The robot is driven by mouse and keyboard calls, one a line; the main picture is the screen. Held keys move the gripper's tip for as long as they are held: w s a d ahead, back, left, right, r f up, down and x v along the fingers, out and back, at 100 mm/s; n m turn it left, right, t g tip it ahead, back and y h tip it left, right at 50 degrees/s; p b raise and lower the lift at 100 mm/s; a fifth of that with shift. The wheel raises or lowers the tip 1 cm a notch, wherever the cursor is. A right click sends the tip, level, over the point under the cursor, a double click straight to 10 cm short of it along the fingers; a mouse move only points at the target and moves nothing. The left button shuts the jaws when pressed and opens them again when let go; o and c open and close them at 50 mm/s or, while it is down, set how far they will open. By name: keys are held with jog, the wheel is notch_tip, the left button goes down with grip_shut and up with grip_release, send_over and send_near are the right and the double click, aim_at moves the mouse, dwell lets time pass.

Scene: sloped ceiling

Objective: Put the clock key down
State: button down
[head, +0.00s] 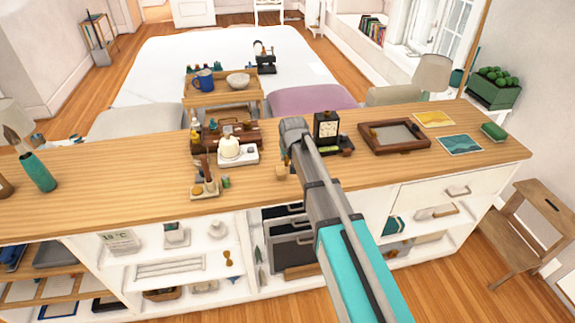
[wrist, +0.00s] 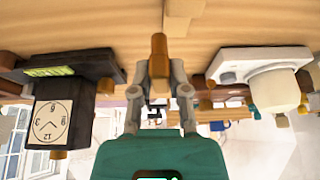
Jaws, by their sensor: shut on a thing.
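The clock key is the small brass-brown piece (wrist: 159,48) between my fingertips in the wrist view. My gripper (wrist: 160,75) is shut on it, close to the wooden counter top (wrist: 130,25); I cannot tell whether the key touches the wood. In the head view my gripper (head: 284,160) is over the counter (head: 110,180), mostly hidden behind my arm, with a small tan piece (head: 280,172) showing beside it. The black clock (head: 327,126) with a pale dial stands to the right of my gripper. In the wrist view the clock (wrist: 50,122) appears upside down at the left.
A white tray (head: 248,159) with a cream rounded object (head: 229,147) stands left of my gripper. A small stand with brown-handled tools (head: 204,188) is farther left. A brown framed tray (head: 394,136) lies right of the clock. The counter's left part is mostly clear.

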aim_at(287, 162)
jog(key=shift+f+b, duration=1.05)
jog(key=shift+f, duration=0.3)
jog(key=shift+f+b, duration=0.35)
jog(key=shift+b, duration=0.05)
jog(key=c, duration=0.6)
grip_release()
jog(key=shift+r, duration=0.1)
jog(key=shift+s+r+p, duration=0.15)
jog(key=shift+r+p, duration=0.5)
jog(key=shift+p, duration=0.15)
jog(key=p+v, duration=1)
jog(key=v, duration=0.1)
jog(key=shift+d+r, duration=0.1)
jog(key=shift+r, duration=0.1)
jog(key=shift+s, duration=0.1)
jog(key=s+d+m+g, duration=0.1)
jog(key=s+d, duration=0.6)
jog(key=s+d+f+m+g+h, duration=0.1)
jog(key=s+d+g, duration=0.1)
jog(key=s+d, duration=0.5)
jog(key=s+d+m+g, duration=0.1)
jog(key=s+d, duration=0.6)
jog(key=shift+d+f+g, duration=0.3)
